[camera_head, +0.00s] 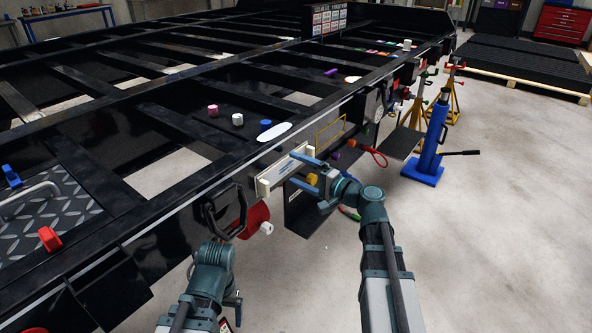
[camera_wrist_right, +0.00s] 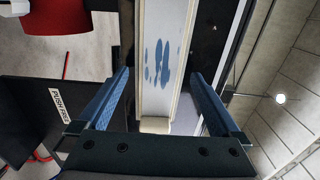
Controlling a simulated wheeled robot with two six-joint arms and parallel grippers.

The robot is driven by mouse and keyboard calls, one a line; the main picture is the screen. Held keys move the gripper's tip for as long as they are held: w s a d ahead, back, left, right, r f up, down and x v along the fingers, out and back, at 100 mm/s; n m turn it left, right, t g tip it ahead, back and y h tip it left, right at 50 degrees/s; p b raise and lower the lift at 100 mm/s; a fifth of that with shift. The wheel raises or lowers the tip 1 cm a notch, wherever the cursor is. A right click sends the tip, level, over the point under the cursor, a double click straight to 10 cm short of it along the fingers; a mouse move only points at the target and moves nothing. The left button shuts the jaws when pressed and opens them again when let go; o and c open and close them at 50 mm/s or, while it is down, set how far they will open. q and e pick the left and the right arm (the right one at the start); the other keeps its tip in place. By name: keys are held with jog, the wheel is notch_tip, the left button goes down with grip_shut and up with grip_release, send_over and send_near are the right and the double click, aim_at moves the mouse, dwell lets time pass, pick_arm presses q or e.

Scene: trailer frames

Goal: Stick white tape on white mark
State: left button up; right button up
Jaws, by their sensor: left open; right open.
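A small white roll (camera_head: 237,119), which looks like the white tape, stands on the black trailer frame between a pink roll (camera_head: 213,110) and a blue roll (camera_head: 265,125). A flat white oval mark (camera_head: 275,132) lies on the frame just right of the blue roll. My right gripper (camera_head: 304,172) is open beside a white panel (camera_head: 270,182) on the frame's side, below the oval. The right wrist view shows its blue fingers (camera_wrist_right: 160,105) apart, with the blue-smeared white panel (camera_wrist_right: 150,95) between them in the picture; contact cannot be told. My left gripper (camera_head: 233,305) is low at the near side, partly hidden by its arm.
A red cylinder (camera_head: 255,218) and a black handle (camera_head: 226,212) are on the trailer side near my left arm. A yellow wire frame (camera_head: 330,132) and a red loop (camera_head: 380,159) are to the right. A blue jack (camera_head: 430,145) stands on the floor.

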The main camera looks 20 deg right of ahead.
jog(key=v, duration=1.3)
jog(key=x, duration=1.4)
jog(key=shift+s, duration=0.15)
jog(key=v, duration=1.4)
jog(key=x, duration=1.4)
jog(key=shift+v, duration=2.8)
